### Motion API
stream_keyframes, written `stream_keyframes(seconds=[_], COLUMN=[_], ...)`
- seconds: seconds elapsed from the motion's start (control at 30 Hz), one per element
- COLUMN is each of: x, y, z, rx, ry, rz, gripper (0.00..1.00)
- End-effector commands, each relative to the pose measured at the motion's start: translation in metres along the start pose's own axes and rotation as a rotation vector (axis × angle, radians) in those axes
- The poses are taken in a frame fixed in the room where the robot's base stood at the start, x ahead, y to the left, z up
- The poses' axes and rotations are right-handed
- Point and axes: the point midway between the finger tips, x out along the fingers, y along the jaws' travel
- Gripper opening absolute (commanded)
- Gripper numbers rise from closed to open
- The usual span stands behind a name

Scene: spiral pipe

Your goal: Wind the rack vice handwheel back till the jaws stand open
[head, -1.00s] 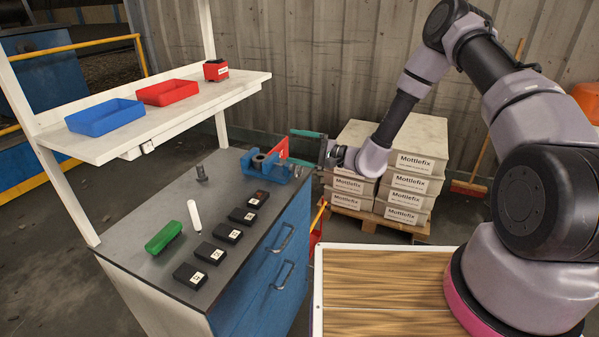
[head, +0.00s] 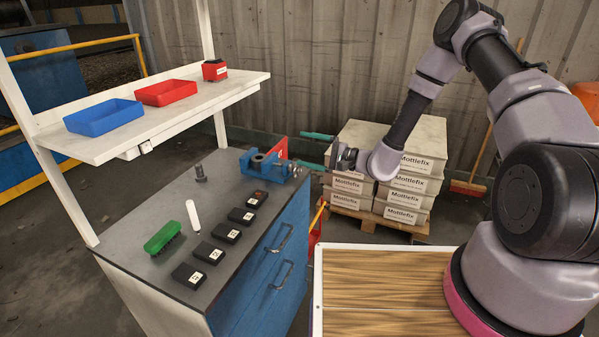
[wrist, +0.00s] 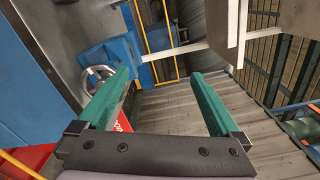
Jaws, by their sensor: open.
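The blue vice (head: 258,164) stands at the far right corner of the grey bench top. Its metal handwheel (wrist: 97,80) shows in the wrist view, left of my left finger, which partly overlaps it. In the head view the wheel is small and hard to make out at the vice's right end. My gripper (head: 317,151) is to the right of the vice, its two green fingers spread and pointing toward it. In the wrist view my gripper (wrist: 160,76) is open, with nothing between the fingers. The jaw gap cannot be judged clearly.
Several black labelled blocks (head: 228,233), a green brush (head: 162,238) and a white cylinder (head: 193,215) lie on the bench (head: 165,203). A shelf (head: 200,110) with blue and red bins overhangs its left side. Stacked Mottlefix boxes (head: 408,185) stand behind my gripper.

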Motion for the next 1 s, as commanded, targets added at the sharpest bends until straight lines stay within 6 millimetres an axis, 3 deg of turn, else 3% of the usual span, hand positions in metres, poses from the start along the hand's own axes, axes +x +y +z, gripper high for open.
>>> stream_keyframes(seconds=[0.23,0.57,0.8,1.0], x=[0.0,-0.001,-0.001,-0.001], y=[0.004,0.024,0.04,0.051], z=[-0.008,-0.04,-0.06,-0.077], rx=[0.102,0.583,0.933,1.222], ry=[0.001,0.004,0.003,0.003], rz=[0.0,0.005,0.012,0.016], gripper=[1.0,1.0,0.88,1.0])
